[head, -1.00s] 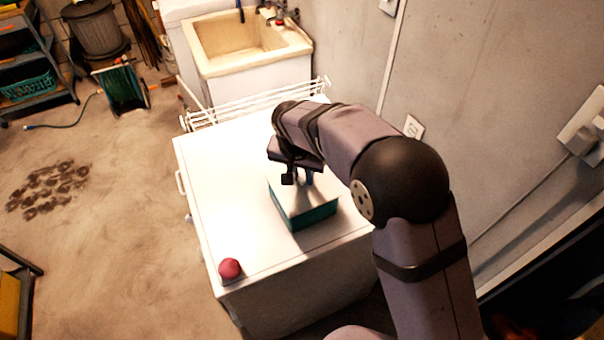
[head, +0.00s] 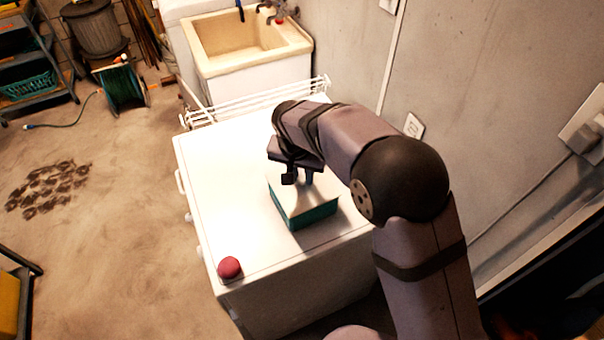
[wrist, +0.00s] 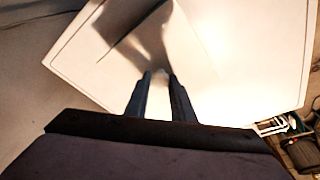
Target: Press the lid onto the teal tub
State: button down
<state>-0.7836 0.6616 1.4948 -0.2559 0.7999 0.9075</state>
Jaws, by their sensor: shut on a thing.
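The teal tub (head: 312,218) stands on the white appliance top, near its right side. The pale, flat lid (head: 292,204) lies over its top; I cannot tell whether its edges are fully down. My gripper (head: 298,182) is above the lid, fingers pointing down at its middle. In the wrist view my gripper (wrist: 159,75) has its fingertips close together over the pale lid (wrist: 195,60). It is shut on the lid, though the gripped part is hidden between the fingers. The tub's teal walls do not show in the wrist view.
A dark red ball-like thing (head: 229,267) sits at the front left corner of the white appliance (head: 215,190). A white wire rack (head: 255,103) runs along the far edge, with a sink (head: 240,45) beyond. The wall is close on the right. The left part of the top is clear.

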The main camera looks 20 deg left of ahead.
dwell(0.3)
jog(key=c, duration=1.4)
grip_release()
jog(key=shift+c, duration=0.2)
jog(key=shift+o, duration=0.7)
jog(key=o, duration=0.4)
jog(key=shift+c, duration=0.2)
jog(key=shift+r, duration=0.15)
jog(key=shift+r+p, duration=2.2)
jog(key=shift+r, duration=0.7)
jog(key=shift+r+p, duration=0.3)
jog(key=shift+r, duration=0.15)
